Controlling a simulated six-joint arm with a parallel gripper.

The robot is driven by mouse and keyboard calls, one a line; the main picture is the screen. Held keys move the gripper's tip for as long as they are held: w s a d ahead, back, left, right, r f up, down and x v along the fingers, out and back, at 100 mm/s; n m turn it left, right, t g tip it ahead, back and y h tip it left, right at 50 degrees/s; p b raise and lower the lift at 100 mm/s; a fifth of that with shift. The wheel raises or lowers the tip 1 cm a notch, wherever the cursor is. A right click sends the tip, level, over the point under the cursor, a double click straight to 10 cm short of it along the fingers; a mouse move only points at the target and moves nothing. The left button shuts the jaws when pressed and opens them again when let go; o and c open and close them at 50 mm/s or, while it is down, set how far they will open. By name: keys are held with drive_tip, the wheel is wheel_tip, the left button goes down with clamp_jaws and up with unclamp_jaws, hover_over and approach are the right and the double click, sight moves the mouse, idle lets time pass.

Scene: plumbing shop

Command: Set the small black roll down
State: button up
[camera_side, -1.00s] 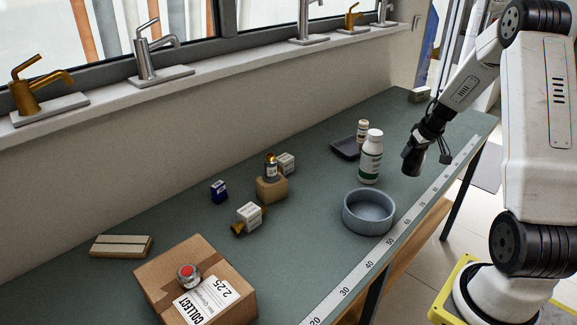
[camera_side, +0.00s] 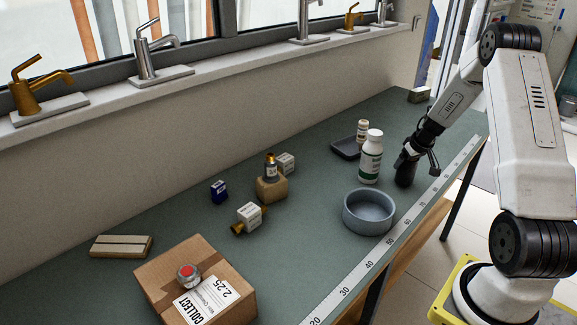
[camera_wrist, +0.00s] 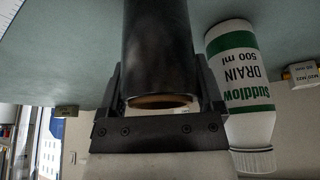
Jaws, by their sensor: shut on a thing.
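The small black roll (camera_side: 405,174) is held upright in my gripper (camera_side: 408,158), just right of the white bottle with the green label (camera_side: 370,160). Its lower end is at or very close to the green bench top; I cannot tell if it touches. In the wrist view the roll (camera_wrist: 158,45) fills the space between the fingers of my gripper (camera_wrist: 162,85), with a brownish end showing. The bottle (camera_wrist: 240,80) appears close beside the right finger there.
A grey round bowl (camera_side: 368,212) stands in front of the bottle. A dark tray (camera_side: 345,148) and a small bottle (camera_side: 362,132) are behind it. A measuring strip (camera_side: 375,260) runs along the bench's front edge. A cardboard box (camera_side: 195,285) stands at front left.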

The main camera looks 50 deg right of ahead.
drive_tip(key=shift+f, duration=0.3)
drive_tip(key=shift+f, duration=0.1)
drive_tip(key=o, duration=1.1)
drive_tip(key=shift+o, duration=0.2)
drive_tip(key=v, duration=1.2)
drive_tip(key=shift+w, duration=0.1)
